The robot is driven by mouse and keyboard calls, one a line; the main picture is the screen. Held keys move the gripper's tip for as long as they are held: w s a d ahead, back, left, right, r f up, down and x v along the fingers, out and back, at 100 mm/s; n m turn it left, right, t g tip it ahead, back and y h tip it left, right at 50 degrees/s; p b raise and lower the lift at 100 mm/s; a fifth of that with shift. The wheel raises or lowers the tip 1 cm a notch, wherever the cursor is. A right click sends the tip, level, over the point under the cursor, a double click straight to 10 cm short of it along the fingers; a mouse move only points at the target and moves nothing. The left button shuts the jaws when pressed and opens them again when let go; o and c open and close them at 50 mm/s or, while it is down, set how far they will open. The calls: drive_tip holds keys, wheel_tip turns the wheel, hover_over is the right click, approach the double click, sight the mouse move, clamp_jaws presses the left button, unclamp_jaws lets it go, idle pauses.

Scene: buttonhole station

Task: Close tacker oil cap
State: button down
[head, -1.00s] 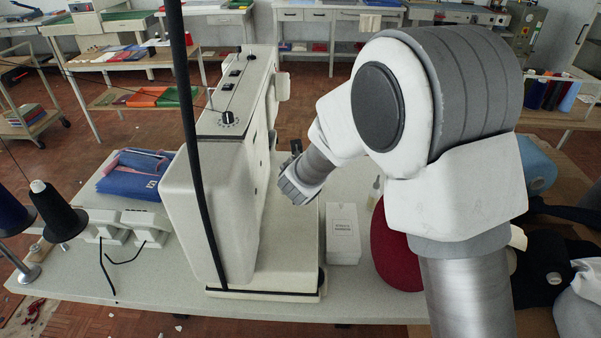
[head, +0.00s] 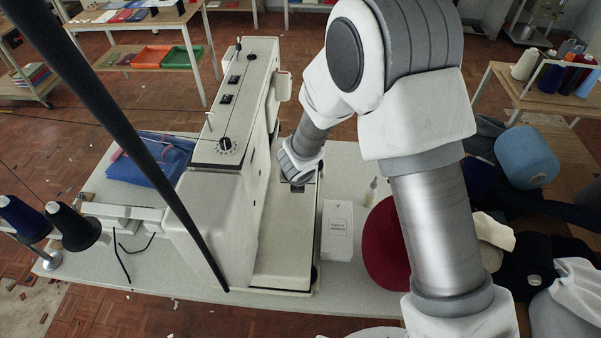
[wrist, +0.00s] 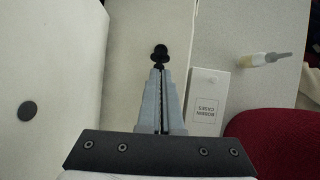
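The tacker, a tall cream sewing machine (head: 215,200), stands on the table, with a dial and switches on top. My gripper (head: 290,178) is low over the machine's bed, just right of its upright body. In the wrist view my gripper (wrist: 161,72) has its two grey fingers close together, with only a thin line between them. A small black knobbed piece (wrist: 160,52) shows right at the fingertips; I cannot tell whether it is held or lies beyond them. A dark round disc (wrist: 27,110) sits on the pale surface at left. I cannot tell which part is the oil cap.
A white labelled box (head: 337,232) stands right of the bed, with a small bottle (head: 371,190) behind it and a dark red rounded item (head: 385,245) beside it. Blue cloth (head: 150,160) and thread cones (head: 72,226) are at left. A black pole crosses the head view.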

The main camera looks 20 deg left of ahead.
drive_tip(key=shift+w+a+r+p, duration=0.1)
drive_tip(key=shift+w+r+p, duration=0.15)
drive_tip(key=shift+w, duration=0.25)
drive_tip(key=shift+w+a+r+p, duration=0.1)
drive_tip(key=shift+w+r+p, duration=0.05)
drive_tip(key=shift+w+p, duration=0.25)
drive_tip(key=shift+w+a+p, duration=0.2)
drive_tip(key=shift+w+p, duration=0.2)
drive_tip(key=shift+w, duration=0.4)
drive_tip(key=shift+w+a+f, duration=0.2)
drive_tip(key=shift+w+f, duration=0.05)
drive_tip(key=shift+w, duration=0.45)
drive_tip(key=shift+w+a+f, duration=0.15)
drive_tip(key=shift+w+f, duration=0.05)
drive_tip(key=shift+w, duration=0.5)
drive_tip(key=shift+s+r+p, duration=0.1)
drive_tip(key=shift+r+p, duration=0.05)
drive_tip(key=shift+p, duration=0.25)
drive_tip(key=shift+r+p, duration=0.6)
drive_tip(key=shift+r, duration=0.15)
